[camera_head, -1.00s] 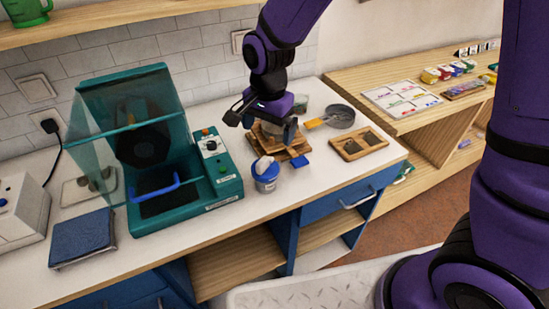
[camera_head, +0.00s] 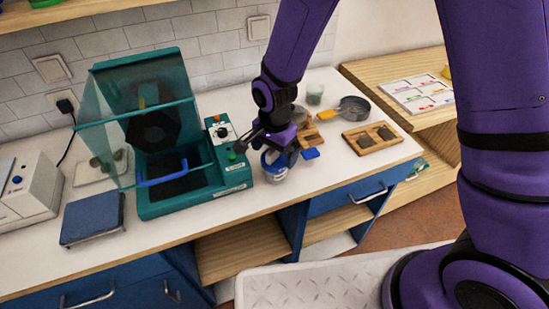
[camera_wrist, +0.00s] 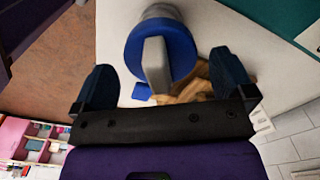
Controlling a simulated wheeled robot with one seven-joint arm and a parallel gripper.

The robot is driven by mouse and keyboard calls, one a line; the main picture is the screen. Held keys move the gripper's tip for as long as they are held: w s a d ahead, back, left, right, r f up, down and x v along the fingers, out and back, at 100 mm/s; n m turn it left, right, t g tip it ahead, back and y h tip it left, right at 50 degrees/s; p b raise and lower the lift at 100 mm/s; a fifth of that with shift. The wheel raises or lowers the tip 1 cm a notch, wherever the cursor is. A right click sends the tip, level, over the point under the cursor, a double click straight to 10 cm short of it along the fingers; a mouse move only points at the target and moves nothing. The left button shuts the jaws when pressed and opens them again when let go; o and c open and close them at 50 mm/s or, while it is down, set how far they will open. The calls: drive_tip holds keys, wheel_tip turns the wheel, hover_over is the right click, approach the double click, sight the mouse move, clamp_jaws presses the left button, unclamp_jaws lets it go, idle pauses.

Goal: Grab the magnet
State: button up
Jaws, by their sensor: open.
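A pale grey bar (camera_wrist: 156,64), which looks like the magnet, stands out from the blue lid (camera_wrist: 181,48) of a small tub (camera_wrist: 160,11) in the wrist view. My gripper (camera_wrist: 164,80) is open and empty. One finger is on each side of the bar, apart from it. In the head view my gripper (camera_head: 267,152) is just above and behind the tub.
The teal machine (camera_head: 221,172) with its raised clear cover stands close on the left. A small blue block (camera_head: 311,154) and wooden pieces (camera_head: 308,136) lie just behind the tub. A pan (camera_head: 354,109) and a wooden tray (camera_head: 371,148) are to the right. The counter's front edge is near.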

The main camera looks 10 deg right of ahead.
drive_tip(key=shift+f, duration=1.25)
drive_tip(key=shift+c, duration=0.5)
drive_tip(key=c, duration=0.9)
drive_tip(key=shift+r, duration=0.1)
